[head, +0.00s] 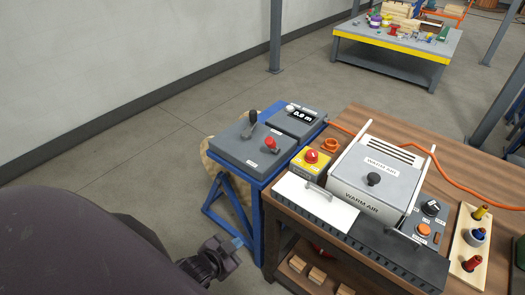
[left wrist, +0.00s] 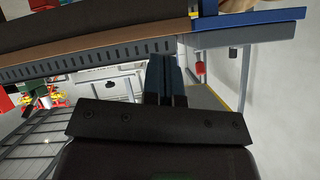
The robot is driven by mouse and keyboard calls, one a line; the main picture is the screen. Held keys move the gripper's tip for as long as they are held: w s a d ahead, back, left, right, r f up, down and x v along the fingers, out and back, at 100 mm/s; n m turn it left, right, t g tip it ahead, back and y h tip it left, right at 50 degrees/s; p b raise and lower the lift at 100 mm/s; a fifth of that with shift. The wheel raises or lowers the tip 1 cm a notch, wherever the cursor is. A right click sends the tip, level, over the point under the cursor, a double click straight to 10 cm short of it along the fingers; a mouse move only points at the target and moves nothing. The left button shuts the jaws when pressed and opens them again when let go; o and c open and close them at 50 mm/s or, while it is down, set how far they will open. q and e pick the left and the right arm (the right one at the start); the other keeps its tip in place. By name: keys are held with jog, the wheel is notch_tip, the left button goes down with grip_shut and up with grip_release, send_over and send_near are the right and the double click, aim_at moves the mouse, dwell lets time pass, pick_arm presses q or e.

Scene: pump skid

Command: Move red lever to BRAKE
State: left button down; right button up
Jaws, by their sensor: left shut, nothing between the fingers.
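The red lever (head: 270,143) is a short red-knobbed handle on the grey control box (head: 240,150) on a blue stand. A taller black lever (head: 252,118) stands behind it on the same box. White labels on the box are too small to read, so I cannot tell which position is BRAKE. My left gripper (head: 236,243) is low beside the blue stand, below and in front of the box, apart from the lever. Its fingers are shut and empty; they also show in the left wrist view (left wrist: 165,80). My right gripper is not in view.
The wooden table (head: 350,118) on the right holds a yellow box with a red button (head: 311,157), a WARM AIR unit (head: 375,180) and a peg board (head: 470,240). Floor left of the stand is clear.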

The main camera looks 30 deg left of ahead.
aim_at(268, 146)
pick_arm(q)
jog(key=w+a+r+m+t+b, duration=0.1)
jog(key=w+a+r+m, duration=0.2)
jog(key=m, duration=0.7)
jog(key=w+a+r+m+t+b, duration=0.1)
jog(key=w+a+r+m, duration=0.2)
jog(key=w+m, duration=0.3)
jog(key=w+a+r+m+b, duration=0.1)
jog(key=w+a+r+m, duration=0.2)
jog(key=m, duration=1.1)
jog(key=shift+w+r+m+t+b, duration=0.35)
jog(key=shift+w+m+t, duration=0.05)
jog(key=shift+w, duration=0.7)
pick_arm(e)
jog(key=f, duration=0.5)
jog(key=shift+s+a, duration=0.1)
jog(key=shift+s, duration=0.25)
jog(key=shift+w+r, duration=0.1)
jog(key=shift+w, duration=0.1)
